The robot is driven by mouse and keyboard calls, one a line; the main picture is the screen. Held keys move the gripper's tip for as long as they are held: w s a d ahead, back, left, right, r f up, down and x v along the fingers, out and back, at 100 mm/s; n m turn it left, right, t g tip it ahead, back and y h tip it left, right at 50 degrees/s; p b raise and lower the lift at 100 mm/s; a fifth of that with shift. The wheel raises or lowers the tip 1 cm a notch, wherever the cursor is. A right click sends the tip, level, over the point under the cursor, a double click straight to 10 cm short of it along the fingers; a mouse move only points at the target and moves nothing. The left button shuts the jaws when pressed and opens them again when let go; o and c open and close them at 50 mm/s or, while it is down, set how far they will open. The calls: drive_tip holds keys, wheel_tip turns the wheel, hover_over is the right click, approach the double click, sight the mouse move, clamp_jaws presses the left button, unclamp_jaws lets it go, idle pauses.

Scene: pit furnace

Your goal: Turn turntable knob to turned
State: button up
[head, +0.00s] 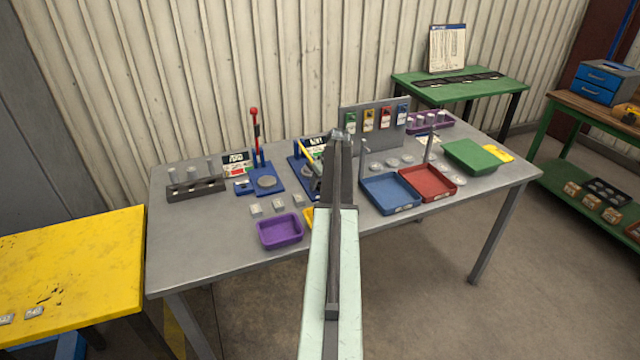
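No part stands out clearly as the turntable knob. A blue-based device (244,187) with an upright red-topped lever (256,130) and a round grey disc (267,182) stands left of centre on the grey table. A second blue-based device (298,170) with a yellow bar (310,153) stands right of it, partly hidden behind my arm. My arm reaches from the bottom centre over the table. My gripper (342,138) is at its far end, in front of the grey upright panel. I cannot tell whether its fingers are apart or whether it touches anything.
The grey table (200,250) has free room at its front left. A purple tray (280,231), blue tray (390,193) and red tray (428,182) lie near the front. A grey panel (385,140) stands at the back. A yellow table (80,260) stands left.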

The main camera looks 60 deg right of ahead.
drive_tip(key=shift+r, duration=0.1)
drive_tip(key=shift+s+r+p, duration=0.1)
drive_tip(key=shift+r+p, duration=0.2)
drive_tip(key=shift+p, duration=0.1)
drive_tip(key=p+v, duration=0.6)
drive_tip(key=v, duration=0.1)
